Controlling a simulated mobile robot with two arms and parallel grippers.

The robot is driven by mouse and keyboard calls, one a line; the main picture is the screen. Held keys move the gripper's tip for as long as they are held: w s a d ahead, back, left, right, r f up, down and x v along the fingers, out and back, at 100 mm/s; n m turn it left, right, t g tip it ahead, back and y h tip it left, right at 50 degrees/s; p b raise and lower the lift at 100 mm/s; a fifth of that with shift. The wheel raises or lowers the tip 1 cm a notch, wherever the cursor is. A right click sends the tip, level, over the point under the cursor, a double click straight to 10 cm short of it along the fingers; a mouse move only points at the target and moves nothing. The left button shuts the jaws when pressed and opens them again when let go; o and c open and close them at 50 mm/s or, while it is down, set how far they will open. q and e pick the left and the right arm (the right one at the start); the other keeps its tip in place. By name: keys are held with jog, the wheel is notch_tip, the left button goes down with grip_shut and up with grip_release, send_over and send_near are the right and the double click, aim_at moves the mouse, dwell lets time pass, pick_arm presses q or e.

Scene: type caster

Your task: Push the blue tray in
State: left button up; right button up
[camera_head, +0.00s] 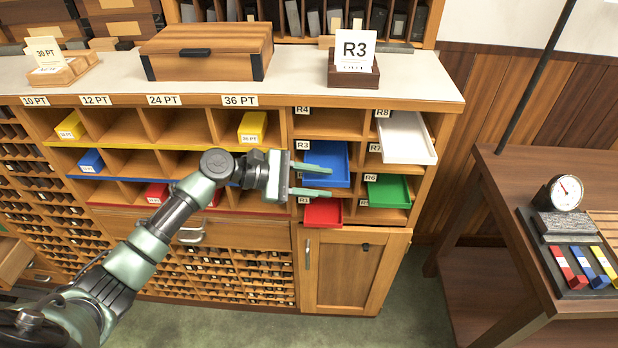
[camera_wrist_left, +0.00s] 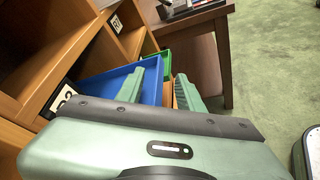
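The blue tray (camera_head: 328,160) sits in the R3 slot of the small-tray cabinet and sticks out past the front edge. My left gripper (camera_head: 328,182) is in front of the cabinet at the tray's height, its two green fingers apart and pointing right. The upper finger overlaps the tray's front in the head view; whether it touches cannot be told. My right gripper is not in view.
A white tray (camera_head: 404,137) sticks out at R8, a green tray (camera_head: 388,191) at R6 and a red tray (camera_head: 323,212) at R1. A dark table (camera_head: 500,165) stands at the right, with a gauge (camera_head: 566,190) on it. Green floor is free between.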

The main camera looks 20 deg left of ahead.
pick_arm(q)
grip_shut()
dwell(1.5)
